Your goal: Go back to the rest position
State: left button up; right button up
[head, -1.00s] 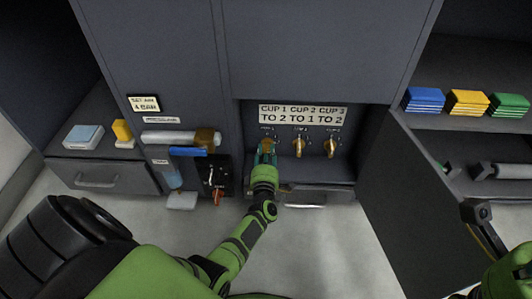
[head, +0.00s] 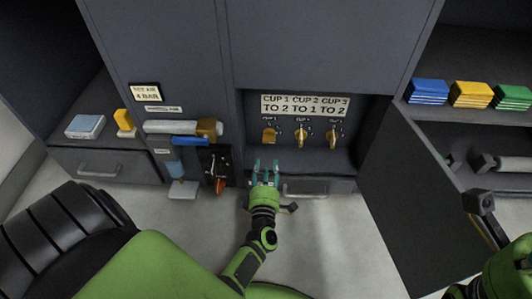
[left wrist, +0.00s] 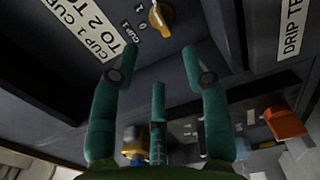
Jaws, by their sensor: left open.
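My left gripper (head: 264,170) is open and empty, in front of the cup recess. In the left wrist view its teal fingers (left wrist: 156,75) stand apart with nothing between them. Three brass knobs sit on the back panel: the left knob (head: 269,136), the middle knob (head: 300,136) and the right knob (head: 332,136). A sign (head: 304,105) above them reads "CUP 1 CUP 2 CUP 3 TO 2 TO 1 TO 2". One brass knob (left wrist: 160,17) shows beyond the fingers in the left wrist view. Part of my right arm shows at the lower right edge; its gripper fingertips are not clear.
An open cabinet door (head: 415,200) stands right of the recess. Shelves behind it hold blue (head: 428,91), yellow (head: 470,94) and green (head: 512,97) stacks. A black panel with a red lever (head: 220,186) is left of my gripper. Bare floor (head: 325,240) lies in front.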

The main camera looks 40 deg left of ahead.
pick_arm(q)
jog(key=shift+v, duration=0.8)
jog(key=shift+w, duration=0.1)
